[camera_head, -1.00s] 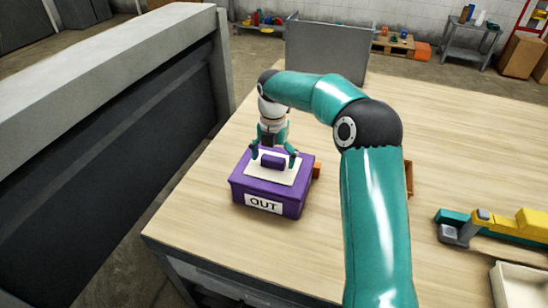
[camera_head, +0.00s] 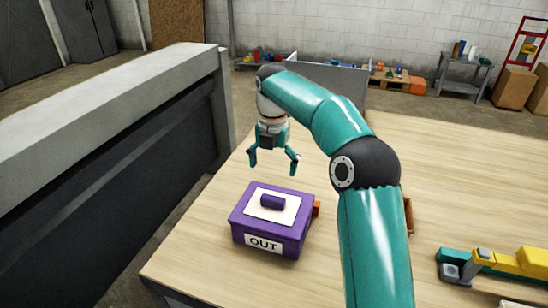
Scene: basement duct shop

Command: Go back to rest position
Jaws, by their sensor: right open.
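My right gripper (camera_head: 273,164) hangs above and a little behind a purple box, its two fingers apart and nothing between them. The purple box (camera_head: 264,245) stands on the wooden table (camera_head: 190,245) with a white label reading OUT on its front. Its lid has a white panel (camera_head: 258,213) and a purple handle (camera_head: 273,202) on top. The fingertips are clear of the handle. My right arm reaches across the table from the lower right. My left gripper is not in view.
An orange block (camera_head: 316,209) sits by the box's right side. A yellow and teal tool (camera_head: 500,262) lies at the table's right. A grey panel (camera_head: 335,82) stands at the table's far edge. A large grey-topped dark structure (camera_head: 100,190) runs along the left.

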